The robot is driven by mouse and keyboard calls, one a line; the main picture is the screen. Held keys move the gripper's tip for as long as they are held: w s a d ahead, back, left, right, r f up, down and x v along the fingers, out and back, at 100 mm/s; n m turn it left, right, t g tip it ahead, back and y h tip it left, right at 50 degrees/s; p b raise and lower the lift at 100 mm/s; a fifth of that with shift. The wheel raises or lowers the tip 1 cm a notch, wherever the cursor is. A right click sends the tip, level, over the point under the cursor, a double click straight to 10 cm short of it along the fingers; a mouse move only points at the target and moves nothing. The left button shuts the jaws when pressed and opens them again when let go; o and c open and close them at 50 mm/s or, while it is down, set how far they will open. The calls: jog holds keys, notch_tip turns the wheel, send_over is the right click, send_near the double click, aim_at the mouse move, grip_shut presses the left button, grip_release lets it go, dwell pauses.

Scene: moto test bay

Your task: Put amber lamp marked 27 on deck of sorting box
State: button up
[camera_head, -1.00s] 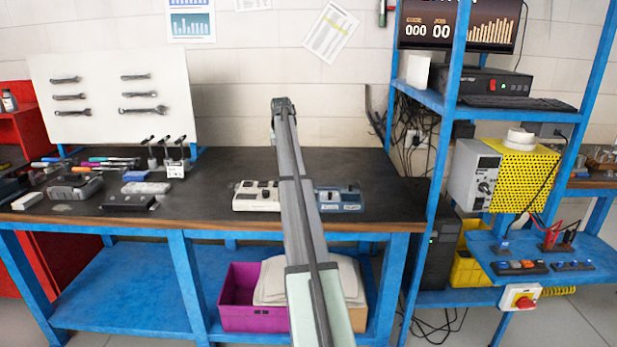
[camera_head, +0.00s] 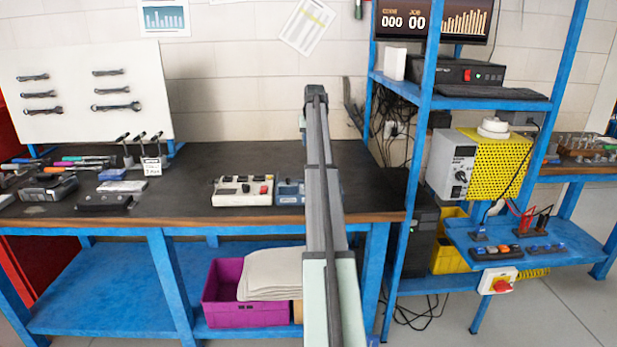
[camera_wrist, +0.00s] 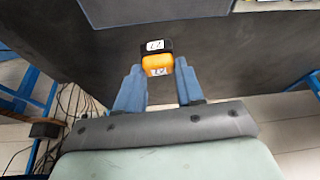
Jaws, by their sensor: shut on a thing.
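The amber lamp (camera_wrist: 157,64), orange with a dark upper part and white labels, is between the two blue fingers of my gripper (camera_wrist: 160,86) in the wrist view. My gripper is shut on it; the label's digits are too small to read surely. In the head view, my arm hides the gripper and lamp. A blue-grey box (camera_head: 290,192) stands near the bench's front edge, partly behind my arm. A dark blue-grey panel, perhaps that box, crosses the top of the wrist view (camera_wrist: 150,10). I cannot tell surely whether it is the sorting box.
A white box (camera_head: 243,191) with dark and red parts stands left of the blue-grey box. The dark bench top (camera_head: 230,160) is mostly clear behind them. Tools and a black block (camera_head: 104,201) lie at left. A blue rack post (camera_head: 418,150) stands to the right.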

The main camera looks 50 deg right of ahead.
jog(key=shift+w+a+n+t+y, duration=0.2)
jog(key=shift+a+n+t+y, duration=0.1)
jog(key=shift+n, duration=0.6)
jog(key=shift+a+n, duration=0.1)
jog(key=shift+n, duration=0.6)
jog(key=shift+f, duration=5)
jog(key=shift+f, duration=0.1)
jog(key=o, duration=1)
jog(key=v, duration=1.2)
jog(key=shift+s+d, duration=0.1)
jog(key=shift+d, duration=0.1)
jog(key=shift+y, duration=0.3)
